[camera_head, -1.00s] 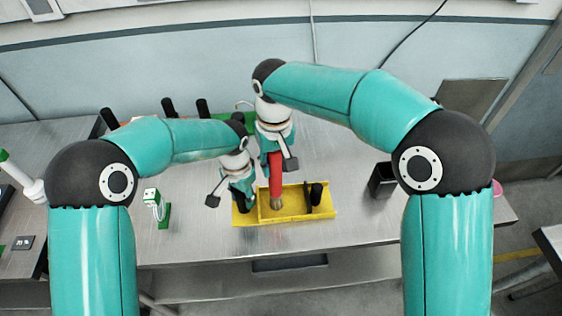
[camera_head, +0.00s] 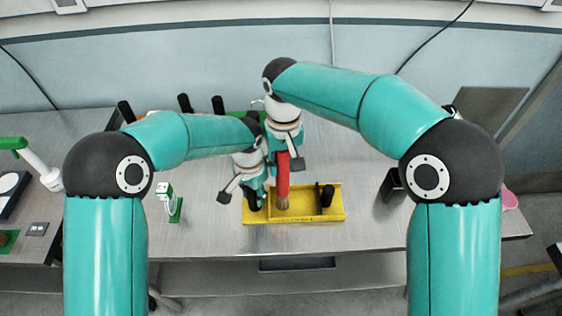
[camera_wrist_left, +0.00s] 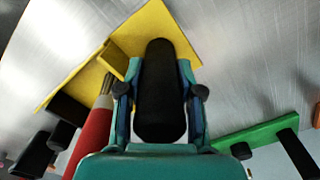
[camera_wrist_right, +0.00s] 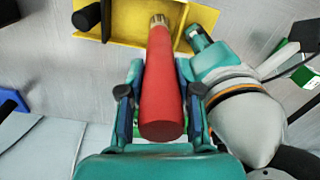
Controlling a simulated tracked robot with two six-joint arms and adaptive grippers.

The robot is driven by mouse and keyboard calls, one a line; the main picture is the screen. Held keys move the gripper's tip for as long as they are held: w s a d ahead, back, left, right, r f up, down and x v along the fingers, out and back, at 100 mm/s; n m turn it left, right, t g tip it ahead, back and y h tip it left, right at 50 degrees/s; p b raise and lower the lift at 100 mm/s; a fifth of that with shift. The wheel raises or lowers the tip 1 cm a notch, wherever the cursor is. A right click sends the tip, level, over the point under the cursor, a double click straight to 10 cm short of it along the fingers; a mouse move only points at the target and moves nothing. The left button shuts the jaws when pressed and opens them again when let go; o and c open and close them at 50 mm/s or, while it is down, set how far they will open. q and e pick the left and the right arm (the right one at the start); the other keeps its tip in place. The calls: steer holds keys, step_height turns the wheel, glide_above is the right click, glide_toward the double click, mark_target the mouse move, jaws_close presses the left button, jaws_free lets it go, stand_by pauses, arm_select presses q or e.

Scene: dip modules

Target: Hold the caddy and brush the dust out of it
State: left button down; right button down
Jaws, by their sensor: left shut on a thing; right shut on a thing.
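The yellow caddy (camera_head: 303,218) sits on the bench near its front edge, with an upright black handle at each end and a divider inside. My left gripper (camera_head: 256,196) is shut on the left black handle (camera_wrist_left: 160,95); its fingers flank it in the left wrist view. My right gripper (camera_head: 284,158) is shut on the red handle of the brush (camera_head: 283,180). The brush points down, its tan bristles (camera_wrist_right: 159,20) inside the caddy. Whether they touch the floor I cannot tell. The right handle (camera_head: 327,196) is free. I can make out no dust.
A small green and white object (camera_head: 166,197) stands left of the caddy. A dark box (camera_head: 391,186) stands to the right, with bare bench between. Several black posts (camera_head: 185,103) and a green base stand behind my left arm. My two grippers are close together.

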arm_select(q)
steer(key=shift+s, duration=0.1)
arm_select(e)
steer(key=d, duration=0.7)
stand_by(1.0)
steer(key=shift+r, duration=0.15)
step_height(320, 180, up, 7)
stand_by(0.7)
stand_by(0.4)
arm_select(q)
steer(key=c, duration=1.1)
jaws_free()
steer(key=shift+r, duration=0.1)
steer(key=shift+r, duration=3.65)
